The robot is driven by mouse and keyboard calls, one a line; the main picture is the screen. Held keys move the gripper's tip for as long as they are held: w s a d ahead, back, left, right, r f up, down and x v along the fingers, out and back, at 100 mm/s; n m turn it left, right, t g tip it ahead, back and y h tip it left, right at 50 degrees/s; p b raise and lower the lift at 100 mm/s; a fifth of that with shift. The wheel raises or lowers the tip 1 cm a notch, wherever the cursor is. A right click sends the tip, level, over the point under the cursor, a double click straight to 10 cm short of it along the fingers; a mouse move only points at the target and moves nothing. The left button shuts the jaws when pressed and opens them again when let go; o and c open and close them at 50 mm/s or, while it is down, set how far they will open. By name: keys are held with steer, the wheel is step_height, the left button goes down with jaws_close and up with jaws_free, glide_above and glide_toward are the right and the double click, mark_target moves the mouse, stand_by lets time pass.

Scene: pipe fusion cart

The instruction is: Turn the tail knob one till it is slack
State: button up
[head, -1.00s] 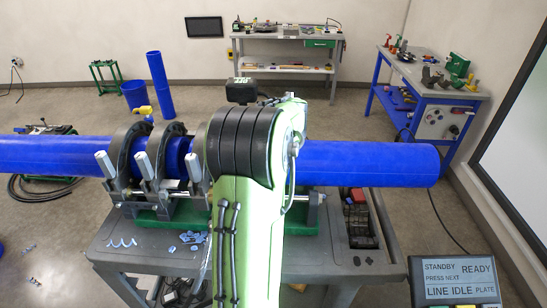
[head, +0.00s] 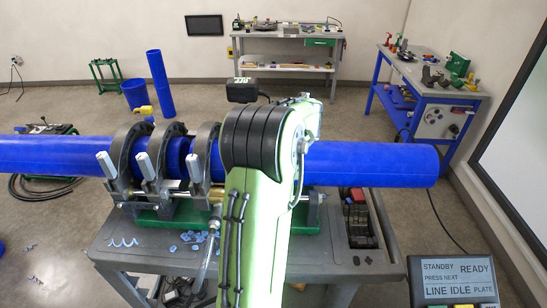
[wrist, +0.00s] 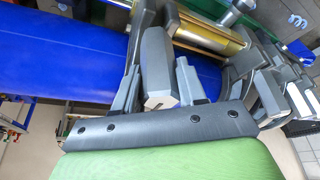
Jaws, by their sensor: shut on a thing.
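My gripper (wrist: 157,78) is shut around a grey, block-shaped clamp knob (wrist: 156,62) in the wrist view, with a dark finger on each side of it. The knob's pale end faces the camera. In the head view, my green arm hides the gripper and the held knob. Three other grey knobs show left of my arm: the left one (head: 106,164), the middle one (head: 144,166) and the right one (head: 194,168). Each stands by a dark clamp ring around the blue pipe (head: 372,163). I see no label on the held knob.
The fusion machine sits on a grey cart (head: 125,257) with blue shavings (head: 122,242) on top. A display (head: 457,279) stands at front right, reading standby and ready. More grey knobs (wrist: 300,103) crowd the right of the wrist view. Blue and grey benches stand farther back.

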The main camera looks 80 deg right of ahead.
steer(key=shift+o, duration=0.2)
steer(key=shift+a+n+y+p, duration=0.1)
steer(key=shift+n+y+p, duration=0.25)
steer(key=shift+n, duration=0.55)
steer(key=shift+s+n+t+p, duration=0.1)
steer(key=shift+n+t+p, duration=0.2)
steer(key=shift+n, duration=0.2)
steer(key=shift+n+y, duration=0.25)
steer(key=shift+n, duration=0.15)
steer(key=shift+c, duration=0.2)
steer(key=o, duration=1.3)
steer(key=shift+s, duration=0.2)
steer(key=o, duration=0.4)
steer(key=shift+w+r, duration=0.1)
steer(key=shift+w, duration=0.05)
